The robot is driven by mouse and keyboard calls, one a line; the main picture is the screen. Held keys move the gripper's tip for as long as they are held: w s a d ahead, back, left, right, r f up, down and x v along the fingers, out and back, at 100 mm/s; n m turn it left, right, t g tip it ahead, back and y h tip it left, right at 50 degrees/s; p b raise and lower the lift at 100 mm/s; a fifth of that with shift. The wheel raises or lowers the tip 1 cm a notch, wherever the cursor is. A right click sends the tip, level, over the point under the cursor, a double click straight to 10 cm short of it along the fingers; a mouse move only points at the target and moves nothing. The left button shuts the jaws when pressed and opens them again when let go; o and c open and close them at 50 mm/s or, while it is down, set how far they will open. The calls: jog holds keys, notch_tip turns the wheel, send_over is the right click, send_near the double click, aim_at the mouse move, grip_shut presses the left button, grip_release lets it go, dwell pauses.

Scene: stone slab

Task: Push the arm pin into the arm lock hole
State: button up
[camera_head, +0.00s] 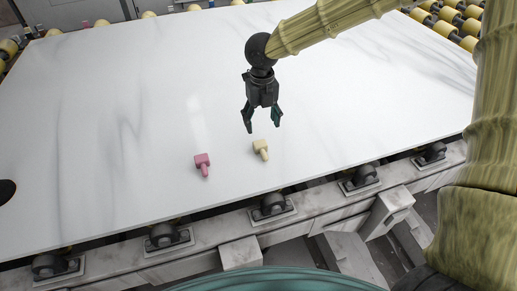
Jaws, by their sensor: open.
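Two small pin-like pieces with blocky heads lie on the white stone slab (120,110): a pink one (203,163) and a beige one (261,149) to its right. I cannot tell which is the arm pin. My gripper (263,127) hangs pointing down over the slab, its dark fingers apart and empty, just above the beige piece in the picture. A dark round spot (6,190) shows at the left edge, partly cut off; I cannot tell whether it is a hole. No arm lock hole can be made out clearly.
Yellow rollers (452,18) line the slab's far right side and its back. Black roller mounts (274,204) sit on a stone-like frame (330,194) along the near edge. The slab is mostly bare.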

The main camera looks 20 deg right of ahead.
jog(key=f, duration=0.1)
send_over(261, 144)
notch_tip(261, 144, down, 5)
jog(key=shift+a+f, duration=0.1)
jog(key=shift+f, duration=0.1)
jog(key=shift+s+f, duration=0.1)
jog(key=shift+f, duration=0.55)
notch_tip(261, 144, down, 4)
jog(key=shift+f+p, duration=0.1)
jog(key=shift+p, duration=0.5)
jog(key=shift+c, duration=0.2)
jog(key=c, duration=1.2)
